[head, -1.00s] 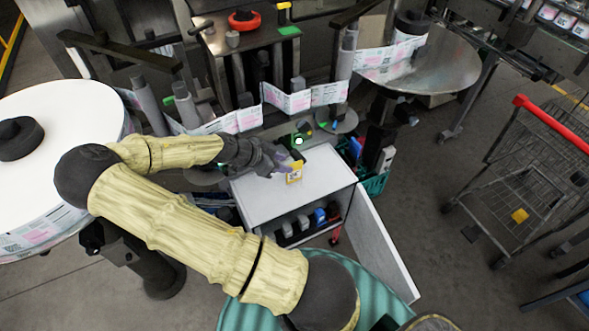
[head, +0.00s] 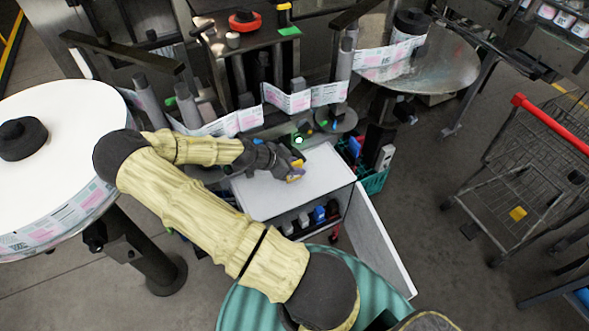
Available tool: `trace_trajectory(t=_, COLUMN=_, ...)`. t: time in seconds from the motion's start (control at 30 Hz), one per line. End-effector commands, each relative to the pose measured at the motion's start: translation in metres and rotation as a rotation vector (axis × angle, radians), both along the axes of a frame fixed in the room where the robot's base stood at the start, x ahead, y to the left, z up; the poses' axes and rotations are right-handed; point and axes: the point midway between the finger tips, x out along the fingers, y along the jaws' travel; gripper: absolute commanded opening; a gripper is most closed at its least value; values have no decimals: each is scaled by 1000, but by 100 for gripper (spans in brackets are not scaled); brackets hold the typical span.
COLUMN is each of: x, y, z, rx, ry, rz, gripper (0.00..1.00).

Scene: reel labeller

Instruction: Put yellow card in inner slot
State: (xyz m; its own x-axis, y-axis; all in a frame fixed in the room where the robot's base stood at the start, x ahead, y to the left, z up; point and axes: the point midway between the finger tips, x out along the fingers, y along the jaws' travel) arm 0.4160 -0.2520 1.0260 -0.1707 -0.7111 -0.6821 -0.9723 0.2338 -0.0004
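The yellow card (head: 296,178) shows only as a small yellow patch at my gripper's fingers, over the far part of the white cabinet top. My gripper (head: 292,173) reaches in from the left and covers most of the card. I cannot tell whether the fingers are closed on it or just beside it. I cannot make out the inner slot. The cabinet (head: 318,196) has an open front, with several small dark, grey and blue items inside.
The cabinet's white door (head: 380,240) hangs open at the right. A teal crate (head: 374,182) stands right of the cabinet. The labeller's rollers and label strip (head: 290,98) run behind it. A large white reel (head: 55,140) is at left, and a wire cart (head: 520,185) at right.

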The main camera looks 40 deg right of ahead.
Motion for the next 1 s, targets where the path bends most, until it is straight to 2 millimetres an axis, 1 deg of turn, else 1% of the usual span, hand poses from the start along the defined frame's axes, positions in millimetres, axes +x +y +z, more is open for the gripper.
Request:
trace_trajectory(t=0.37, x=0, y=0, z=0, rx=0, ry=0, rz=0, gripper=37)
trace_trajectory(t=0.57, x=0, y=0, z=0, rx=0, ry=0, rz=0, gripper=0)
trace_trajectory(t=0.87, x=0, y=0, z=0, rx=0, ry=0, rz=0, gripper=0)
trace_trajectory(t=1.0, x=1, y=0, z=5, rx=0, ry=-1, rz=1, gripper=0)
